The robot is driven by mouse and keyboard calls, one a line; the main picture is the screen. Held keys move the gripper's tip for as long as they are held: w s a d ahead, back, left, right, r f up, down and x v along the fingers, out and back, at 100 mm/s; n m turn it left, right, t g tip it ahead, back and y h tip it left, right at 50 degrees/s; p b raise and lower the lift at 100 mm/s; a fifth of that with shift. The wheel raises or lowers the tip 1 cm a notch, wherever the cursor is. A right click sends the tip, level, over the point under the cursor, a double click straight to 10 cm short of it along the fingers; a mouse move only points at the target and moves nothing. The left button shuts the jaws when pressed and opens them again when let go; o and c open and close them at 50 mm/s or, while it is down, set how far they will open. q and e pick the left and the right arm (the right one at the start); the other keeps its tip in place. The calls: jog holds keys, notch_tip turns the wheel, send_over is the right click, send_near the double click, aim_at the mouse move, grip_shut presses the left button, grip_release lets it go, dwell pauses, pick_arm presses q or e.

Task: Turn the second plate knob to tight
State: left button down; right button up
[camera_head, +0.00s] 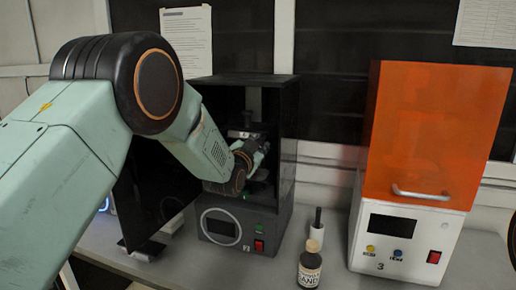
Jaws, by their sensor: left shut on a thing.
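The black machine (284,180) stands open at the front in the middle of the view, with a display and a red switch on its lower panel. My left arm comes in from the left, and my left gripper (260,158) is inside the machine's open chamber. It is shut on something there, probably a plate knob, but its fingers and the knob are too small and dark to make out. A greyish plate part (246,133) shows just above the gripper. I cannot tell which knob is the second one or how it is turned. My right gripper is not in view.
A machine with an orange cover (433,130), marked 3, stands at the right.

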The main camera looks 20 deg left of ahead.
pick_arm(q)
jog(key=m, duration=0.3)
jog(key=m+b, duration=0.1)
jog(key=m, duration=0.1)
jog(key=shift+r+m, duration=0.25)
jog(key=shift+m, duration=0.05)
jog(key=m+b, duration=0.1)
jog(key=m, duration=0.4)
jog(key=shift+m, duration=0.3)
jog(key=c, duration=1.1)
grip_release()
jog(key=shift+f, duration=0.1)
jog(key=shift+o, duration=0.3)
jog(key=shift+f, duration=0.1)
